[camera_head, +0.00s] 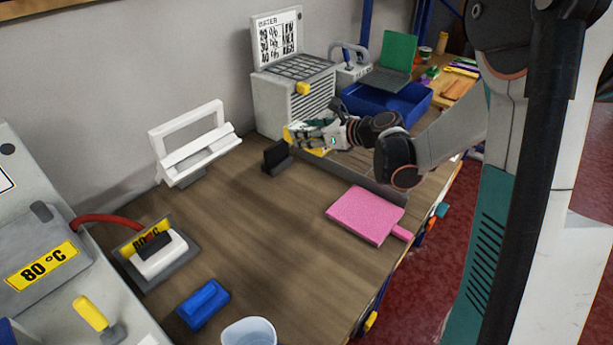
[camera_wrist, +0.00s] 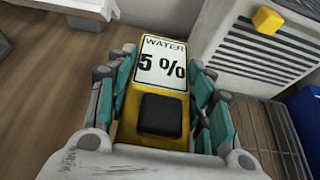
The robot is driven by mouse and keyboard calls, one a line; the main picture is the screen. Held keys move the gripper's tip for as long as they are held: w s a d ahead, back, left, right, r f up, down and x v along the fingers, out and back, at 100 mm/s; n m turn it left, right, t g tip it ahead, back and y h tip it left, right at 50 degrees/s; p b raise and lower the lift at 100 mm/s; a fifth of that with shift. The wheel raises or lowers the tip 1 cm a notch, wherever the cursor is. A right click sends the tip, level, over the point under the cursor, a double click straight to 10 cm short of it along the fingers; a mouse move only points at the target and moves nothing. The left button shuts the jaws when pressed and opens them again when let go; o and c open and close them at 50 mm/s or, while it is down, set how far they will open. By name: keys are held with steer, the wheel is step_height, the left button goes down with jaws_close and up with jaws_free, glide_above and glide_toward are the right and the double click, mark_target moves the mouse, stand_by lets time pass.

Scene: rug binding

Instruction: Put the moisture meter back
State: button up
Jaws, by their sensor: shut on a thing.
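The moisture meter (camera_wrist: 160,68) is a yellow block with a white label reading "WATER 5 %" and a black square pad. It lies between the teal-padded fingers of my gripper (camera_wrist: 158,95) in the wrist view, and the gripper is shut on it. In the head view the yellow end of the meter (camera_head: 288,137) shows beyond my gripper (camera_head: 300,134), in front of the grey slatted box. A small black stand (camera_head: 277,157) is on the table just left of the gripper. I cannot tell whether the meter touches the table.
The grey slatted box (camera_head: 290,92) with a yellow knob and a chart stands behind the gripper. A blue bin (camera_head: 405,108) is to its right. A white frame stand (camera_head: 195,145), pink board (camera_head: 366,213) and blue block (camera_head: 203,304) are on the table. The table middle is clear.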

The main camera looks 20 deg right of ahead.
mark_target(308, 183)
step_height(308, 183, down, 15)
steer(key=b, duration=0.5)
steer(key=shift+r, duration=0.2)
steer(key=o, duration=1.3)
steer(key=p+v, duration=0.4)
steer(key=v, duration=0.8)
